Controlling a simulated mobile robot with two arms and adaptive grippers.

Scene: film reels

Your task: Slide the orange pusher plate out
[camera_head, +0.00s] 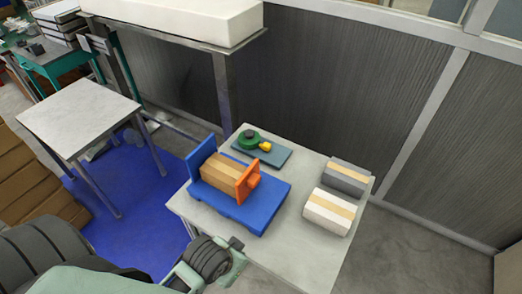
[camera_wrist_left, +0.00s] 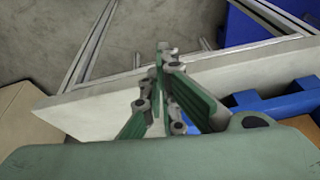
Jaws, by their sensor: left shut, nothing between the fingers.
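The orange pusher plate (camera_head: 247,184) stands upright on a blue fixture (camera_head: 262,212) on the grey table, with a round orange knob on its outer side. A wooden block (camera_head: 227,178) lies between it and the fixture's blue end wall (camera_head: 201,153). My left gripper (camera_wrist_left: 162,62) is shut and empty; in the head view its arm reaches in at the bottom, near the table's front left edge, apart from the plate. In the left wrist view, part of the blue fixture (camera_wrist_left: 275,106) shows at the right; the orange plate is out of that view. My right gripper is not in view.
A dark tray (camera_head: 272,158) with a green reel and a small yellow part sits behind the fixture. A grey block (camera_head: 346,178) and a white block (camera_head: 329,212), each with a tan stripe, stand at the right. The table's front right (camera_head: 300,255) is clear.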

